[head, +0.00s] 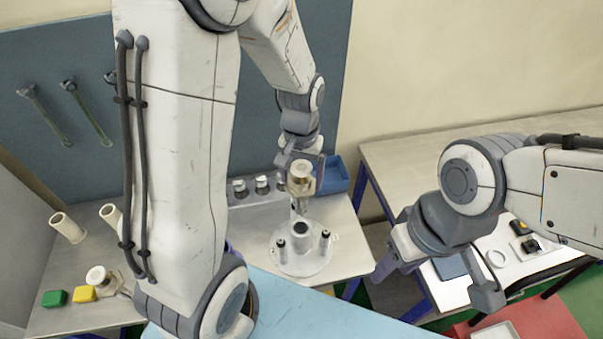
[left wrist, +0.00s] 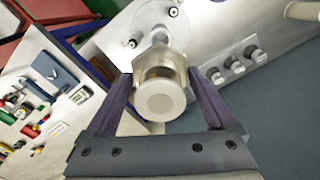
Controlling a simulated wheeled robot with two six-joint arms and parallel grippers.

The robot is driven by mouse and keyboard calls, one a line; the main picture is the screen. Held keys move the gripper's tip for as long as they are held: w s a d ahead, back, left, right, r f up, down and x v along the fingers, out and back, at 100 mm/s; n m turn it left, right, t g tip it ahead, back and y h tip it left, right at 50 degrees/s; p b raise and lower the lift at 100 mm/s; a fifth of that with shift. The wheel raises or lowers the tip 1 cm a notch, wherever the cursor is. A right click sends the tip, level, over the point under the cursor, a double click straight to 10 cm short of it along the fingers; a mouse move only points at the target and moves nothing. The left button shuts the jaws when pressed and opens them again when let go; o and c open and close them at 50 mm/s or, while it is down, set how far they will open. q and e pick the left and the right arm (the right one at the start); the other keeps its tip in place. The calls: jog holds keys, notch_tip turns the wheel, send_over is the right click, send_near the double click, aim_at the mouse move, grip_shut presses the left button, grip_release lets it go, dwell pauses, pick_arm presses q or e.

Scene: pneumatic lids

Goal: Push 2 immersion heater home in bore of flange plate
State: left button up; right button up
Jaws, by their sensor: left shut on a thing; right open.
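An immersion heater (head: 301,172) with a pale round cap is held upright by my left gripper (head: 302,184). In the left wrist view the heater (left wrist: 160,98) sits between the two fingers of that gripper (left wrist: 161,82). The round flange plate (head: 300,263) lies below it, with a raised central bore and two dark-topped posts. The heater's thin lower end points down at the bore mouth; I cannot tell whether its tip is inside. The plate also shows in the left wrist view (left wrist: 118,38). My right gripper (head: 436,280) is open and empty, off to the right.
A second heater-like part (head: 98,275) lies on the left of the bench near green (head: 54,298) and yellow (head: 84,294) blocks. A rail of round fittings (head: 262,184) and a blue bin (head: 333,175) are behind the plate.

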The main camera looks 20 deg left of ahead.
pick_arm(q)
jog(key=shift+s+f+b, duration=0.1)
jog(key=shift+f+b, duration=2.25)
jog(key=shift+f, duration=0.55)
jog(key=shift+p, duration=0.3)
